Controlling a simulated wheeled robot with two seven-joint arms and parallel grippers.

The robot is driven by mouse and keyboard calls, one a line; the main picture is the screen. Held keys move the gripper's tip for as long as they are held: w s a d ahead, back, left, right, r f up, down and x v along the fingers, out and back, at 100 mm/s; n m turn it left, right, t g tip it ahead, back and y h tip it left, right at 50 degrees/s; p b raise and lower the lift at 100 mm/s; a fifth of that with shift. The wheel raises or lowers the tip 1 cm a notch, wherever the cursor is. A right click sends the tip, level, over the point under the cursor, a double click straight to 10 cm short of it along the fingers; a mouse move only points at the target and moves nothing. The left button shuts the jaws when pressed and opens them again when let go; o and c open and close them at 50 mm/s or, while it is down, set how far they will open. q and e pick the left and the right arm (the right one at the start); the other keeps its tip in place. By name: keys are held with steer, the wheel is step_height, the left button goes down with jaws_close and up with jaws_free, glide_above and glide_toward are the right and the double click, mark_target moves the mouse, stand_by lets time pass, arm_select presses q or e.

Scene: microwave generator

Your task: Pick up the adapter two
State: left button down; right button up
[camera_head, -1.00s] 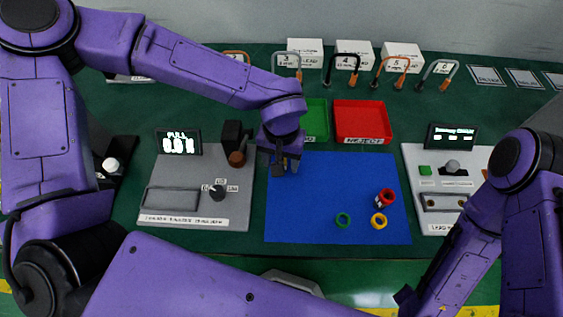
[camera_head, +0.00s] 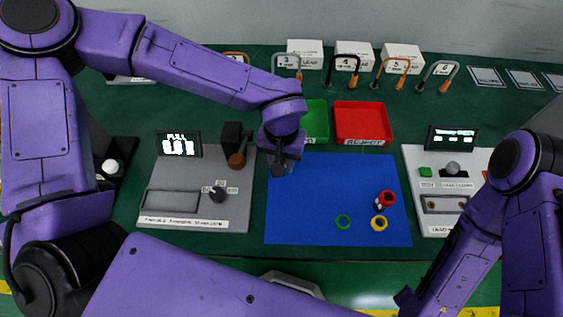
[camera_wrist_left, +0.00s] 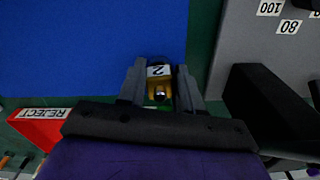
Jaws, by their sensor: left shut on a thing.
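My left gripper (camera_head: 280,168) is over the upper left edge of the blue mat (camera_head: 330,225). In the left wrist view the left gripper (camera_wrist_left: 159,82) is shut on adapter two (camera_wrist_left: 158,71), a small block with a white "2" label, a yellow-orange body and a dark top. Its two dark fingers stand on either side of it. In the head view the adapter is hidden by the gripper. My right arm shows at the right, but its gripper is out of the frame.
A green tray (camera_head: 316,108) and a red reject tray (camera_head: 362,104) stand behind the mat. A grey pull tester (camera_head: 170,170) with a black post is just left of the gripper.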

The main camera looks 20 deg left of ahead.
arm_select(q)
steer(key=s+d+r+b, duration=0.1)
steer(key=s+d+r, duration=0.5)
steer(key=s+r, duration=0.5)
steer(key=shift+s+d+r+b, duration=0.2)
steer(key=shift+s+b, duration=0.1)
steer(key=shift+s, duration=0.5)
